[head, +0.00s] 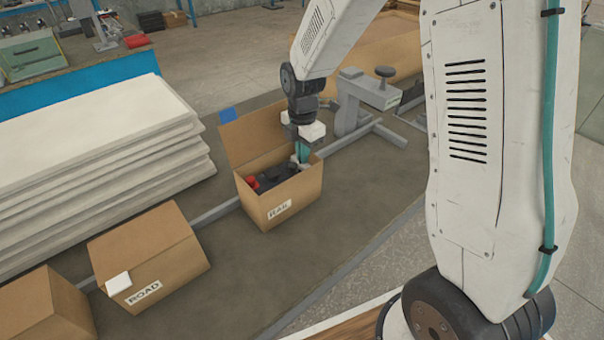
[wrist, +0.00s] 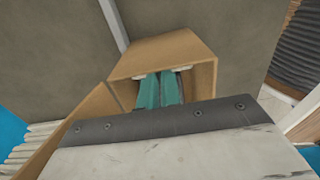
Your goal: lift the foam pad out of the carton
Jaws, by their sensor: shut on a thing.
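The open carton (head: 285,205) marked RAIL stands on the dark mat with its lid flap raised at the back. My gripper (head: 301,159) reaches down into its right back part, with teal fingers. Pale edges of what looks like the foam pad (head: 294,161) show beside the fingertips. In the wrist view the teal fingers (wrist: 160,92) are close together inside the carton (wrist: 190,45), and a pale strip (wrist: 184,66) shows beyond them. The fingers are shut on the pad, whose middle they hide. Its lower part is hidden, so I cannot tell whether it touches the contents.
Dark items (head: 275,175) and a red one (head: 251,182) lie in the carton. A carton marked ROAD (head: 165,255) stands at the lower left, with another carton (head: 40,310) beside it. White sheets (head: 90,160) are stacked at left. A grey stand (head: 355,108) is behind.

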